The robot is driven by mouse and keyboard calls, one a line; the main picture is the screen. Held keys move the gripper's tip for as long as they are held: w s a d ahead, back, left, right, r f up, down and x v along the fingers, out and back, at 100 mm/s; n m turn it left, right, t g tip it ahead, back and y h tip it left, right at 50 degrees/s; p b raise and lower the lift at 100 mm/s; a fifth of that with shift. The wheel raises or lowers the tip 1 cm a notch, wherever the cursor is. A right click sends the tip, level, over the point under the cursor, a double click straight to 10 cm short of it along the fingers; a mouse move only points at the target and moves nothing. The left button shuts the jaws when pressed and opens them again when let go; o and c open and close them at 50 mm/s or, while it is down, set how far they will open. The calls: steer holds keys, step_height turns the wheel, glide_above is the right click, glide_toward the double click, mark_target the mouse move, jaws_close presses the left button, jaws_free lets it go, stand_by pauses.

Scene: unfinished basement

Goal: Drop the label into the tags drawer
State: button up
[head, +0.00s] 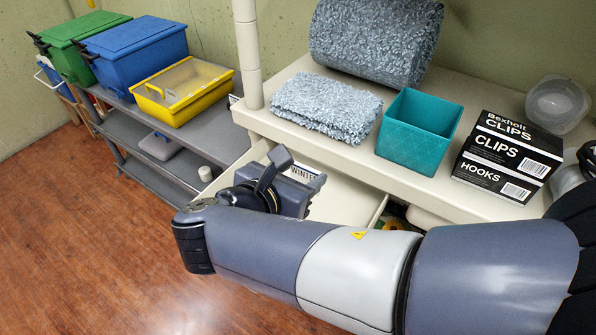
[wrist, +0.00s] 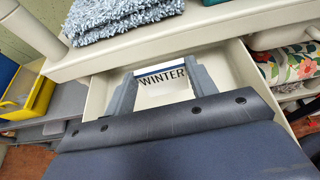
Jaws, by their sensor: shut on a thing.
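The label (wrist: 162,75), a white card reading "WINTER" with a blue strip, is held between the two fingers of my gripper (wrist: 158,88). In the head view, part of the label (head: 306,174) shows beyond my gripper (head: 300,180). An open cream drawer (head: 345,196) is pulled out from under the bench top, and my gripper with the label is over it. The drawer (wrist: 228,66) also shows in the wrist view around and behind the label. The visible part of its inside looks empty; my arm and gripper hide the rest. No drawer marking is readable.
The cream bench top (head: 355,158) carries a folded grey-blue mat (head: 325,107), a rolled one (head: 375,40), a teal bin (head: 418,130) and black boxes (head: 507,155). A grey shelf at left holds a yellow box (head: 183,92) and a blue box (head: 135,55).

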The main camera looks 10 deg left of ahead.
steer(key=shift+f+b, duration=1.05)
steer(key=shift+f, duration=0.35)
steer(key=o, duration=1)
steer(key=shift+o, duration=0.2)
steer(key=p+v, duration=0.1)
steer(key=v, duration=1)
steer(key=shift+w, duration=0.1)
